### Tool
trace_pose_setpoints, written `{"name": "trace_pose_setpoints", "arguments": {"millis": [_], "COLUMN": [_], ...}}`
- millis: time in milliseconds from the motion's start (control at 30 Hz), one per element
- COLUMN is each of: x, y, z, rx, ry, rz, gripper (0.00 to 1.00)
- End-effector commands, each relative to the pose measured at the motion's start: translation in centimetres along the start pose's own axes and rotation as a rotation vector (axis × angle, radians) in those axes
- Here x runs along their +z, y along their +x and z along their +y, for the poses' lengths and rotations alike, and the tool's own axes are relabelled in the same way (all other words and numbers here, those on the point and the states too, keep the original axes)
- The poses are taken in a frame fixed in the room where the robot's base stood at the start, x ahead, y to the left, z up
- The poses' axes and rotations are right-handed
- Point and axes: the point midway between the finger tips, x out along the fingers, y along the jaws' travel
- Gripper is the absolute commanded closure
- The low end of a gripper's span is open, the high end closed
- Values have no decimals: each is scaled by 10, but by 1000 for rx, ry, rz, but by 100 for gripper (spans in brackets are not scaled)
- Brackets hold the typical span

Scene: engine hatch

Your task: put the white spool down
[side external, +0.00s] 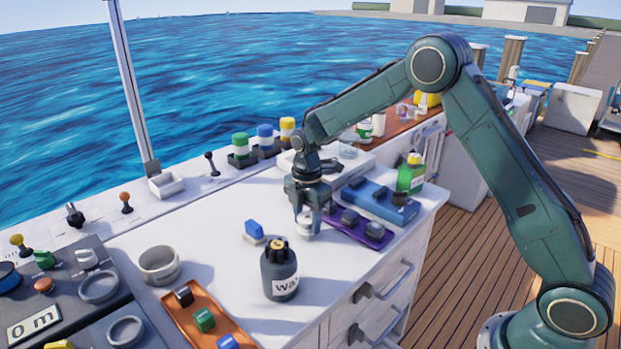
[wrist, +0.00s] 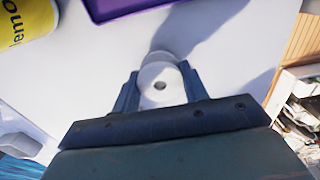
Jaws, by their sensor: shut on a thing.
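The white spool (side external: 305,231) is between the fingers of my gripper (side external: 307,212), over the white worktop (side external: 213,237). In the wrist view the spool (wrist: 160,84) shows as a round white disc with a dark centre hole. The fingers of my gripper (wrist: 158,92) are shut on it from both sides. A lower part of the spool shows beyond the disc, with a shadow on the worktop beside it. I cannot tell whether its base touches the worktop.
A purple tray (side external: 357,231) with dark items lies just right of the spool. A blue tray (side external: 376,203) and green bottle (side external: 410,176) are behind. The worktop's left middle is clear.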

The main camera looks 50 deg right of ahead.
Motion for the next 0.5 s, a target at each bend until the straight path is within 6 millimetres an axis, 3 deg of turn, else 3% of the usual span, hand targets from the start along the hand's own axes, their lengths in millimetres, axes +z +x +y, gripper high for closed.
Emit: {"name": "trace_pose_setpoints", "arguments": {"millis": [167, 500], "x": [0, 0], "y": [16, 17], "z": [-1, 0], "rx": [-2, -1], "ry": [0, 0], "rz": [0, 0], "gripper": [79, 79]}}
